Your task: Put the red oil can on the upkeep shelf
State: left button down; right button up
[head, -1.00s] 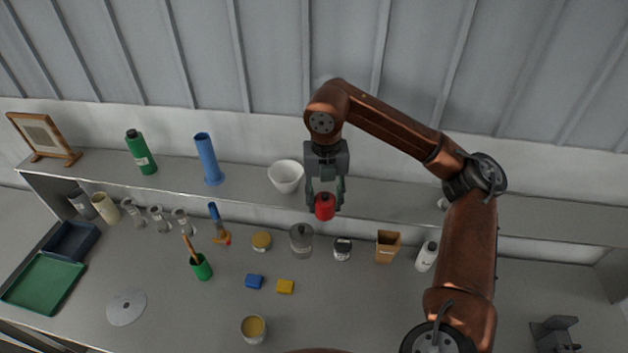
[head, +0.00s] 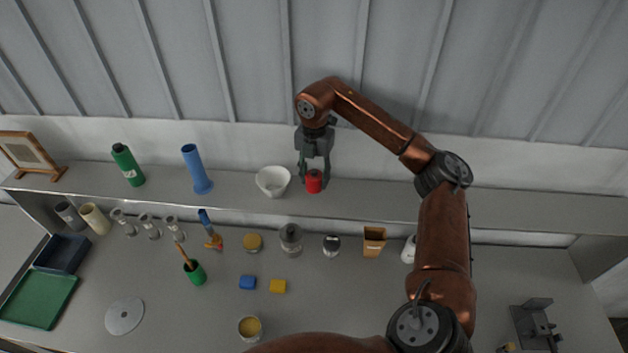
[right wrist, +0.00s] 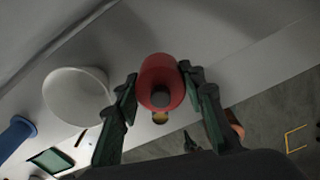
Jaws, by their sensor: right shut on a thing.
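The red oil can (head: 314,182) is upright at the raised shelf (head: 385,203) behind the bench, just right of the white bowl. My right gripper (head: 314,176) comes down on it from above, with a finger on each side. In the right wrist view the red can (right wrist: 158,80) sits between the two green-padded fingers (right wrist: 160,92), its dark cap toward the camera. The can appears at shelf level; I cannot tell whether its base touches the shelf. My left gripper is not in view.
The white bowl (head: 273,181) stands close left of the can. A blue cylinder (head: 197,170) and a green bottle (head: 127,165) stand farther left on the shelf. The shelf right of the can looks clear. Jars and a brown box (head: 374,242) stand on the bench below.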

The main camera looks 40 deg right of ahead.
aim_at(314, 178)
jog(key=w+f, duration=0.1)
jog(key=d+f+p, duration=0.1)
jog(key=shift+w+d+f, duration=0.1)
jog(key=shift+w+f, duration=0.2)
jog(key=shift+w, duration=0.1)
notch_tip(314, 178, down, 4)
jog(key=shift+w+d+r+p, duration=0.15)
jog(key=shift+r+p, duration=0.1)
jog(key=shift+p, duration=0.3)
jog(key=shift+f, duration=0.1)
jog(key=o, duration=1.2)
